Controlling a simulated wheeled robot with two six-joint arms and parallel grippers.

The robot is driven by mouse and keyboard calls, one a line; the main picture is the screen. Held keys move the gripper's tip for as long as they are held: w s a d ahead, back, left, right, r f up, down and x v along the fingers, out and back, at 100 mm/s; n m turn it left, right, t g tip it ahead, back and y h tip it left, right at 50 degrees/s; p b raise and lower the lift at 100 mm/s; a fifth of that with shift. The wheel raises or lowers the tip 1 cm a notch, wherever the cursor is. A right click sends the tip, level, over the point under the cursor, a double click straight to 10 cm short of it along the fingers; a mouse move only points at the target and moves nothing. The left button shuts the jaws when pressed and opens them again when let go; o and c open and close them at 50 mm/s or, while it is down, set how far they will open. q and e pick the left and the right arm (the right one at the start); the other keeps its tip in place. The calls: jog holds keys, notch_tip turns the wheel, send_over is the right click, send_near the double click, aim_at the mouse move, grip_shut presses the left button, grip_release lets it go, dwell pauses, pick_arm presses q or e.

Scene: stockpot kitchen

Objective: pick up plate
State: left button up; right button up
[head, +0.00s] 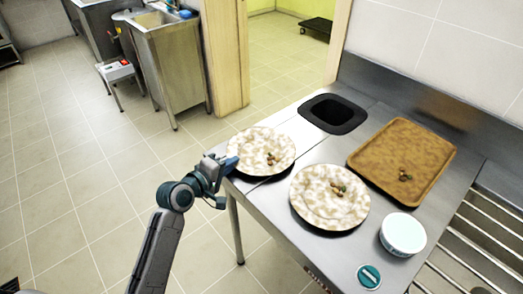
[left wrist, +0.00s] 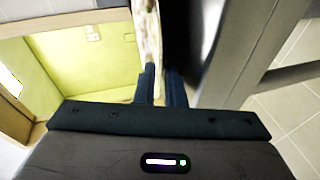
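A round cream plate with brown mottling (head: 262,145) is at the left end of the steel counter, its left rim by the counter edge. Small food scraps lie on it. My left gripper (head: 229,165) is at this rim. In the left wrist view its two dark blue fingers (left wrist: 162,88) are close together, with the plate's thin edge (left wrist: 147,35) between them. They look shut on the rim. I cannot tell whether the plate is clear of the counter. A second similar plate (head: 325,208) with scraps lies to its right. My right gripper is not in view.
The steel counter (head: 262,198) also holds a black-rimmed opening (head: 332,113), a brown tray (head: 385,165) with scraps, a white tub (head: 403,235) and a teal round item (head: 369,276). A steel sink unit (head: 175,65) stands behind left. The tiled floor at left is clear.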

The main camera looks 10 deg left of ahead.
pick_arm(q)
grip_shut()
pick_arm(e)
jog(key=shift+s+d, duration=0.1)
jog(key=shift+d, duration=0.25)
pick_arm(q)
jog(key=shift+r, duration=0.15)
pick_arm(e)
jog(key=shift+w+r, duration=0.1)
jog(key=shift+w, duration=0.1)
